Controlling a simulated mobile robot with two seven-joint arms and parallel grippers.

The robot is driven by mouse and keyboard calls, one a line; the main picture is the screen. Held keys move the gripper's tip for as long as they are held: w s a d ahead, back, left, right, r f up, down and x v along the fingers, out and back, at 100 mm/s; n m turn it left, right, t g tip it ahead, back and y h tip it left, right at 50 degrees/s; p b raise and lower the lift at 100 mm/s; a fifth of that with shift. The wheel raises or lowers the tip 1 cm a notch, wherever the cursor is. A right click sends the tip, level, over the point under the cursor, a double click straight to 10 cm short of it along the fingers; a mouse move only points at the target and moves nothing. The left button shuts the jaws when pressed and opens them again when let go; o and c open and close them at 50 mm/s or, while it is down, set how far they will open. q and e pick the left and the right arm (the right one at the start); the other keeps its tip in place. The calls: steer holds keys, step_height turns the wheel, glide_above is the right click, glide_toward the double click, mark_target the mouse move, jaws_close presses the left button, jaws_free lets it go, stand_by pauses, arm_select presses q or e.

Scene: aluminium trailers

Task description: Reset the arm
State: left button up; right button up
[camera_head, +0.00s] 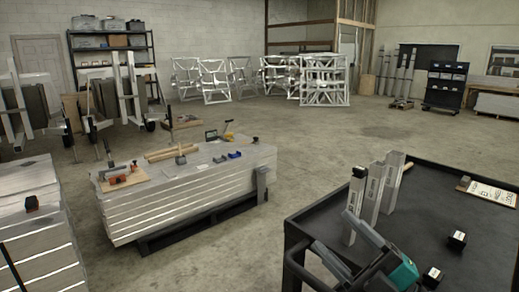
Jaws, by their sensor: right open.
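My right gripper (331,229) shows at the bottom right, over the near left part of a black cart (420,208). It is open, with its two grey fingers apart and pointing up and left. A teal part shows on its body. I see nothing between the fingers. Several silver upright profiles (374,193) stand on the cart just beyond the gripper. The upper finger overlaps the nearest profile in the picture, and I cannot tell whether they touch. My left gripper is not in view.
Small black blocks (457,240) and a printed board (490,193) lie on the cart. A stack of aluminium panels (190,205) with tools on top stands left of centre, another stack (40,230) at far left. White frames (325,80) stand behind. The middle floor is clear.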

steer(key=d+f+m+t+h, duration=0.3)
steer(key=f+m+h, duration=0.7)
steer(key=f+m, duration=0.25)
steer(key=s+f+m+g+h, duration=0.3)
steer(key=s+f, duration=0.3)
steer(key=f, duration=0.4)
steer(key=s+d+f+m+g+h, duration=0.1)
steer(key=s+f+m+g+h, duration=0.1)
steer(key=s+f+m+g, duration=0.2)
steer(key=s+f, duration=0.3)
steer(key=f, duration=0.4)
steer(key=shift+s+d+m+g+h, duration=0.25)
steer(key=shift+d+m+g+h, duration=0.05)
steer(key=shift+m+h, duration=0.1)
